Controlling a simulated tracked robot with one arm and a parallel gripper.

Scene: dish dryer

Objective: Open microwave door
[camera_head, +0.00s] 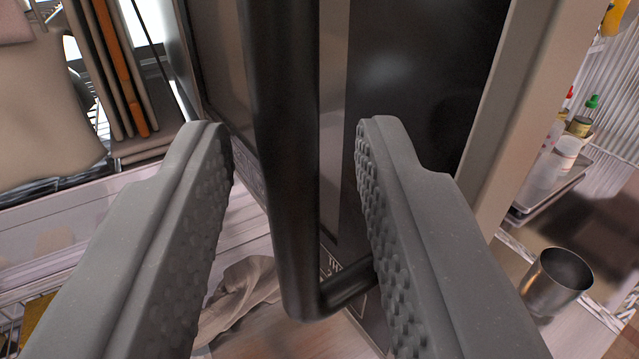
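A dark vertical bar handle (285,150) stands out from the dark door panel (410,110) of what looks like the microwave. The handle's lower end bends back to the door. My gripper (290,150) is open, with one grey ridged finger on each side of the handle. There is a visible gap between the handle and the left finger, and a smaller one to the right finger. Neither finger appears to press on it. The upper part of the handle and door runs out of the view. Whether the door is fully shut I cannot tell.
A metal cup (556,283) stands on the surface at the lower right. A tray (548,190) with small bottles is behind it. Crumpled cloth (238,292) lies below the handle. Folded brown items (115,70) and a beige cushion-like thing (45,110) are at the upper left.

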